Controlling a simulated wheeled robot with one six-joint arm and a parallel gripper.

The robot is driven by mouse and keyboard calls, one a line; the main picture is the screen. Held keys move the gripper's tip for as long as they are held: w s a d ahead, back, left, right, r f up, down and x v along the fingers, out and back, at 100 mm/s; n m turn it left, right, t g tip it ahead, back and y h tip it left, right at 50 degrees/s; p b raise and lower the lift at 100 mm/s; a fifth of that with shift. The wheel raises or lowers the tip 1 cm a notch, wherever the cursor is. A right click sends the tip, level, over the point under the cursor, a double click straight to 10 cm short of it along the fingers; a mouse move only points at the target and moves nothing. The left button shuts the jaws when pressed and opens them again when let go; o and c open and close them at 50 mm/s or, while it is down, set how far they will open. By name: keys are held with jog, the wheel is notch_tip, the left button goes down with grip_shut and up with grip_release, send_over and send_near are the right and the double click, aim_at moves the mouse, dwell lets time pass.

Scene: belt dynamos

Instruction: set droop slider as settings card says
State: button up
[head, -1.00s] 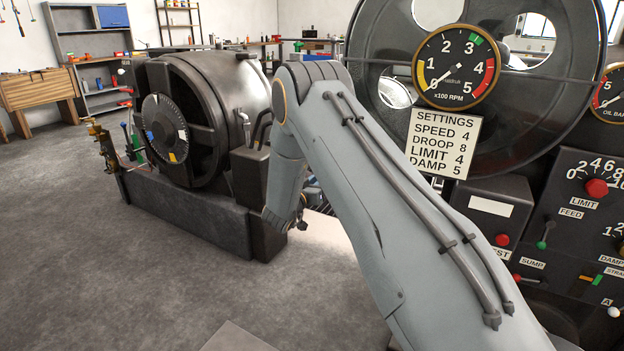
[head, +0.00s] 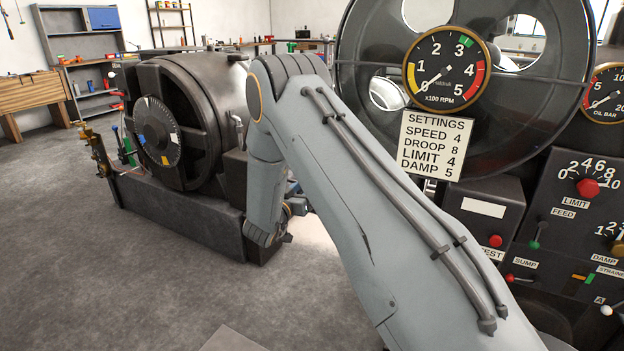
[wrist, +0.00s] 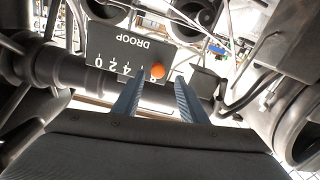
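The settings card (head: 435,146) hangs below the RPM gauge in the head view and reads SPEED 4, DROOP 8, LIMIT 4, DAMP 5. In the wrist view the dark droop plate (wrist: 125,48) appears upside down, with a row of small numerals and ticks. The round orange droop slider knob (wrist: 157,71) sits to the right of the readable numerals. I cannot tell its exact setting. My gripper (wrist: 158,82) is open, its two blue-grey fingers apart, with the knob seen between the tips. Contact is not clear. In the head view my arm hides the droop slider.
A dark pipe (wrist: 95,82) runs near the fingers in the wrist view, with more rods and round housings around. In the head view a control panel (head: 560,240) with knobs and levers stands at right, and a large dynamo (head: 190,120) at left. The floor at left is clear.

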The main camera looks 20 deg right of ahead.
jog(key=shift+v, duration=1.45)
